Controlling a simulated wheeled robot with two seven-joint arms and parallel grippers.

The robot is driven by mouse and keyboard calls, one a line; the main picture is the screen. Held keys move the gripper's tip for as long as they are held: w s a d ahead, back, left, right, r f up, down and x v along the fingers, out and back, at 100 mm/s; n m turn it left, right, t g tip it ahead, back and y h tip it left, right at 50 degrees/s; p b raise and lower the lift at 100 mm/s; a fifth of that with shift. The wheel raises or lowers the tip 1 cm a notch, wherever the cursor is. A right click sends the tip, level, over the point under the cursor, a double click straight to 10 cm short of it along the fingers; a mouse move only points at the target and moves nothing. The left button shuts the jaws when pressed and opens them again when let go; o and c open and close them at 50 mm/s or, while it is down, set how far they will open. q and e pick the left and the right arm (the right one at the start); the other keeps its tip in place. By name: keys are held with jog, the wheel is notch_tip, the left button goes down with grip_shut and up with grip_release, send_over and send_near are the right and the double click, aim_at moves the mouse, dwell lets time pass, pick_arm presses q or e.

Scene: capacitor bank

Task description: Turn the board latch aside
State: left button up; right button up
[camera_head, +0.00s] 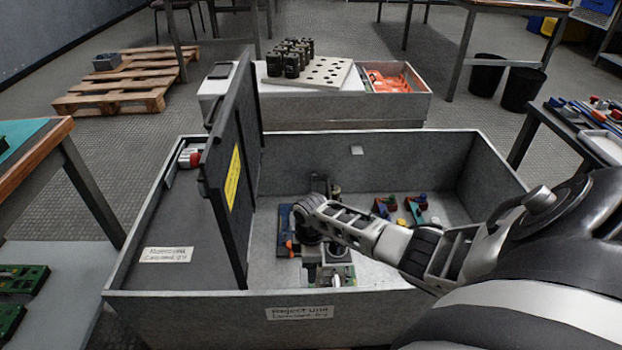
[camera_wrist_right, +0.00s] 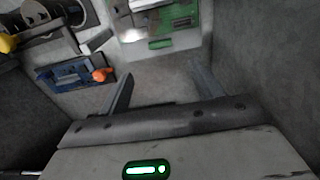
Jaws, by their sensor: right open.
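A green circuit board (camera_head: 338,274) lies near the front wall of the grey open bin; it also shows at the top of the right wrist view (camera_wrist_right: 165,25). A blue part with an orange lever (camera_head: 289,245) sits to its left; it shows at left in the right wrist view (camera_wrist_right: 70,73). I cannot tell for certain which part is the board latch. My right gripper (camera_wrist_right: 160,69) is open, with bare bin floor between its fingers. The board and the orange lever lie beyond the fingertips, apart from them. In the head view my right arm hides part of this area.
A tall dark panel (camera_head: 232,165) with a yellow label stands upright left of the work area. Grey bin walls (camera_head: 400,150) enclose it. Small coloured parts (camera_head: 415,205) lie to the right of my wrist. A holed block with black cylinders (camera_head: 325,72) stands behind the bin.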

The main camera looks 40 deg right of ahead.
pick_arm(q)
jog(key=shift+w+a+f+g+y+p, duration=0.1)
jog(key=shift+a+f+g+y+p, duration=0.1)
jog(key=shift+f+g+p, duration=0.15)
jog(key=shift+a+f+g+y+p, duration=0.15)
jog(key=shift+f+g+y+p, duration=0.1)
jog(key=shift+f+p, duration=0.2)
pick_arm(e)
notch_tip(320, 180, up, 5)
jog(key=shift+f, duration=0.2)
